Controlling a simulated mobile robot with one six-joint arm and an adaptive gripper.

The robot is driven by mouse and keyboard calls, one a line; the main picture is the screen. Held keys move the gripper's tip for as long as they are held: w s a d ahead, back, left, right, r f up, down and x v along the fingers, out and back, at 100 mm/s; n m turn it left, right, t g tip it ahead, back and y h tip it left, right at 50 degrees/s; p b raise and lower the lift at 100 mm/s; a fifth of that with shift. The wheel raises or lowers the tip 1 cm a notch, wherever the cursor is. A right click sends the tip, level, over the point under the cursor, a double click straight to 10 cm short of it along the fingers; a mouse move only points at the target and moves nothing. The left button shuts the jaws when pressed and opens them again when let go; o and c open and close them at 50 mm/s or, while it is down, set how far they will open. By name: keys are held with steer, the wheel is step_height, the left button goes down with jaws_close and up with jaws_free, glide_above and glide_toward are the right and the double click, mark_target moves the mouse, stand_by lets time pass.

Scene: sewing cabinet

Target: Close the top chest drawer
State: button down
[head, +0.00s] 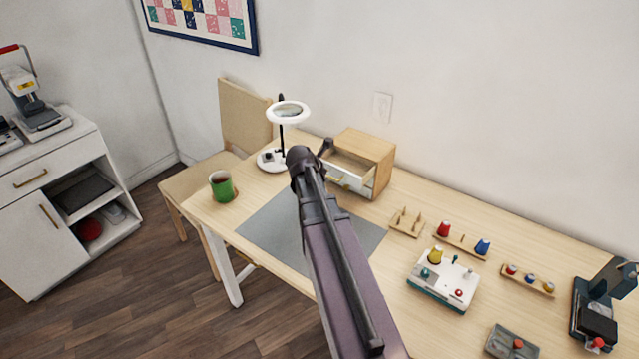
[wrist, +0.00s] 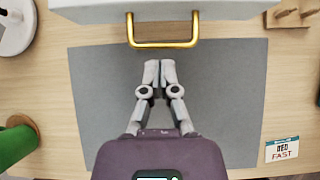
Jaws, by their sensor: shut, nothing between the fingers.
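A small wooden chest (head: 372,146) stands on the table against the wall. Its drawer is pulled out, and the white drawer front (head: 357,186) faces the table's front edge. The drawer's brass handle (head: 339,181) also shows at the top of the wrist view (wrist: 162,44). My gripper (wrist: 160,67) has its fingers together and empty. In the wrist view its tips point at the handle, with a small gap in the picture; the height difference is unclear. In the head view my arm hides part of the area left of the drawer.
A grey mat (head: 262,229) lies in front of the chest. A ring lamp (head: 287,112) and a green mug (head: 221,187) stand to the left. Spool racks (head: 461,241) and a white control box (head: 443,279) are to the right. A chair (head: 245,118) is at the left end.

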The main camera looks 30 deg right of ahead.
mark_target(347, 167)
steer(key=shift+w+d+f, duration=0.1)
steer(key=shift+w+d, duration=0.05)
steer(key=shift+d, duration=0.25)
steer(key=w+d, duration=0.1)
steer(key=d, duration=0.2)
steer(key=w+d, duration=0.1)
steer(key=d, duration=0.2)
steer(key=w+d, duration=0.1)
steer(key=d, duration=0.2)
steer(key=shift+w+d, duration=0.15)
steer(key=shift+w, duration=0.2)
steer(key=shift+s, duration=0.1)
steer(key=shift+s+a+r, duration=0.2)
steer(key=shift+a, duration=0.35)
steer(key=a+f+p+v, duration=0.1)
steer(key=p+v, duration=0.7)
steer(key=v, duration=0.4)
steer(key=shift+s+a+p, duration=0.15)
steer(key=shift+s+p, duration=0.1)
steer(key=shift+p, duration=0.1)
